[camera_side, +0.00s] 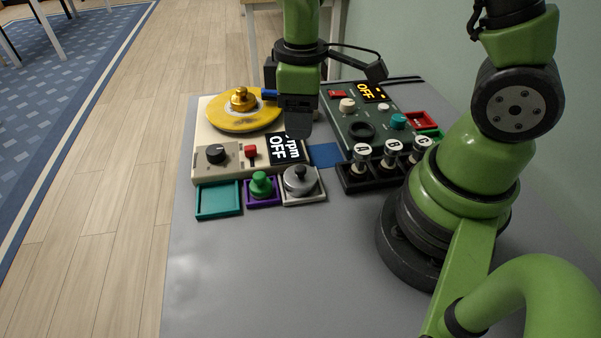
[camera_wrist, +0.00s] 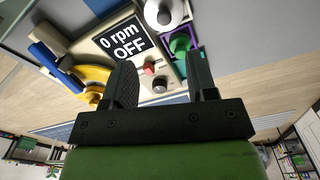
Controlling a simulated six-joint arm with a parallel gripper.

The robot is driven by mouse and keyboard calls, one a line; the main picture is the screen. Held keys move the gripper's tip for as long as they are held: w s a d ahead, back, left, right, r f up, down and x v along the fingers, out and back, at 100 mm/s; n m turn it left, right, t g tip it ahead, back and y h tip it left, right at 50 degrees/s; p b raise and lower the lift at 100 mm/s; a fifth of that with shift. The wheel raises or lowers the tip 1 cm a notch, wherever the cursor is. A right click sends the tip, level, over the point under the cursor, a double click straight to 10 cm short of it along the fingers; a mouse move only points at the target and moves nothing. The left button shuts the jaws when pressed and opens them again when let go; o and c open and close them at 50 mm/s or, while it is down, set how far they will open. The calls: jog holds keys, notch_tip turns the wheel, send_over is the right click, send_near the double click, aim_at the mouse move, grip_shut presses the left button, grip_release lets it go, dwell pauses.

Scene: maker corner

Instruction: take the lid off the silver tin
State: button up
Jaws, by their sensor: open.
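The silver tin (camera_side: 300,187) stands upright in a small cream tray at the front of the bench devices, with its knobbed lid on top. In the wrist view the silver tin (camera_wrist: 166,12) is at the top edge and partly cut off. My gripper (camera_side: 298,128) hangs in the side view above and behind the tin, over the black rpm display, apart from the tin. In the wrist view my gripper (camera_wrist: 160,60) has its two fingers spread with nothing held between them.
A green knobbed piece (camera_side: 261,184) sits in a purple tray left of the tin, beside an empty teal tray (camera_side: 218,201). Behind stands a spinner with a yellow disc (camera_side: 218,122). A black rack of labelled bottles (camera_side: 389,172) is at right. The front bench (camera_side: 260,270) is clear.

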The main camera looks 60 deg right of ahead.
send_over(301, 168)
jog(key=f, duration=0.5)
jog(key=shift+w+d, duration=0.15)
jog(key=shift+d, duration=0.05)
jog(key=shift+a+f, duration=0.2)
jog(key=shift+f, duration=2.5)
grip_shut()
